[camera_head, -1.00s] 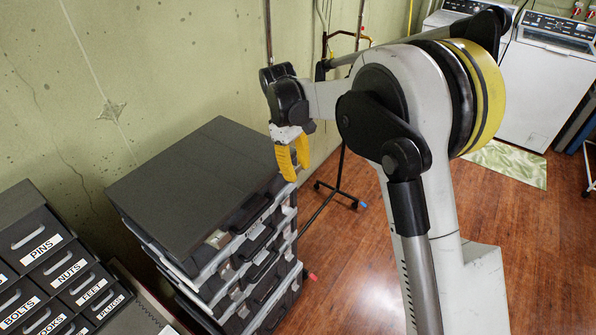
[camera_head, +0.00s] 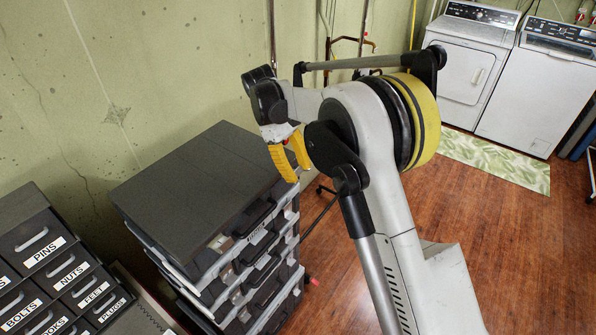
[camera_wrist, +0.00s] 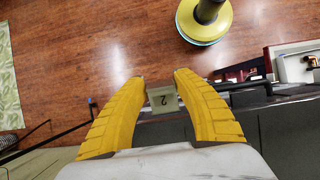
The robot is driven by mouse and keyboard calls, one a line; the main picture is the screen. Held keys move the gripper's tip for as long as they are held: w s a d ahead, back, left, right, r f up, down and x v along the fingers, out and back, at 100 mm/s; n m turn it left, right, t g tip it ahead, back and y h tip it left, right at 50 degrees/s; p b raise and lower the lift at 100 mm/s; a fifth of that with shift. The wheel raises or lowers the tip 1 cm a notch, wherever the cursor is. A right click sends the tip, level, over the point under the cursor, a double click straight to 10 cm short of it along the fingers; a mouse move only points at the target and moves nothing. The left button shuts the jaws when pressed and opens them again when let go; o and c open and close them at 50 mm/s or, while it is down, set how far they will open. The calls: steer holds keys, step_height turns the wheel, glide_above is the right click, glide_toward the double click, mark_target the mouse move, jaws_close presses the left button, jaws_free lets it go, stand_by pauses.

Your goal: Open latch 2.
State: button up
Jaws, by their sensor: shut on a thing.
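The top dark grey case (camera_head: 190,180) lies flat and closed on a stack of similar cases by the wall. My gripper (camera_head: 298,174) is at the right end of its front edge, with both yellow fingers pointing down. In the wrist view my gripper (camera_wrist: 160,80) is shut on latch 2 (camera_wrist: 162,100), a small pale tab marked "2" between the fingertips. In the head view the fingers hide this latch. Another pale latch (camera_head: 219,241) shows at the left end of the same front edge, left of the black handle (camera_head: 254,217). The lid looks down.
Labelled drawers (camera_head: 50,270) stand at the lower left. A washer and dryer (camera_head: 500,80) stand at the back right. The wooden floor (camera_head: 500,240) is open on the right. A thin dark rack (camera_head: 327,70) stands behind my arm. The wrist view shows a yellow round object (camera_wrist: 205,15).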

steer(key=o, duration=1.1)
steer(key=shift+c, duration=0.2)
steer(key=shift+r, duration=0.1)
steer(key=v, duration=1.2)
